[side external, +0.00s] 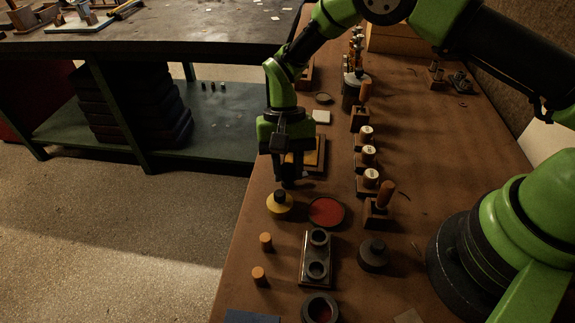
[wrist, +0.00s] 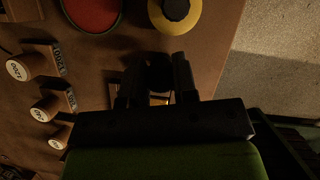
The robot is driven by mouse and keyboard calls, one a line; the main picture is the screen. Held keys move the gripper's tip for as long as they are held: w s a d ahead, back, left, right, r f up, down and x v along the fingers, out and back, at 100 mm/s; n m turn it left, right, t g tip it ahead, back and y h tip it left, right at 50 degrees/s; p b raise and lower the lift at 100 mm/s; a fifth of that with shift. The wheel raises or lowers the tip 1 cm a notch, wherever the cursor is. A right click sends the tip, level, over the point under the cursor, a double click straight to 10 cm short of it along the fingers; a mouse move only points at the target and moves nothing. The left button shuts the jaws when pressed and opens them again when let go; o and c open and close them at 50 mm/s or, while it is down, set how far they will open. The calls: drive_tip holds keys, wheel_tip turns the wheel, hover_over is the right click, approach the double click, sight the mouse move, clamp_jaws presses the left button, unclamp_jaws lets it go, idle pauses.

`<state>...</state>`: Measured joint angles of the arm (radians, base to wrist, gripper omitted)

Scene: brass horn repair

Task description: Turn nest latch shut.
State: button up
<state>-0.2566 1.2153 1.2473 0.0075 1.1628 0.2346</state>
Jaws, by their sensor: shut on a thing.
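My gripper (side external: 288,180) points down near the left edge of the brown bench, just behind a yellow round piece with a dark knob (side external: 279,205). In the wrist view my gripper (wrist: 159,78) is shut on a dark rounded piece (wrist: 159,73) between its fingers. I cannot tell whether this piece is the nest latch, or which way it is turned. A dark-framed plate with an orange-tan face (side external: 315,152) lies beside and partly behind the gripper. The fingers and shadow hide most of the contact.
A red round dish (side external: 326,211) lies right of the yellow piece. A block with two dark rings (side external: 317,262) and two small orange cylinders (side external: 265,241) are nearer the camera. Several labelled wooden-topped pegs (side external: 367,156) stand in a row to the right. The bench's left edge is close.

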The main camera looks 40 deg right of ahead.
drive_tip(key=n+h, duration=0.1)
drive_tip(key=n, duration=0.2)
drive_tip(key=n+h, duration=0.1)
drive_tip(key=n, duration=0.2)
drive_tip(key=shift+n+g, duration=0.3)
drive_tip(key=n+h, duration=0.2)
drive_tip(key=n, duration=0.3)
drive_tip(key=shift+s, duration=0.1)
drive_tip(key=shift+n+h, duration=0.3)
drive_tip(key=o, duration=0.9)
drive_tip(key=shift+s+v, duration=0.1)
drive_tip(key=shift+v, duration=2.4)
drive_tip(key=shift+s+v, duration=0.15)
drive_tip(key=shift+v, duration=2.35)
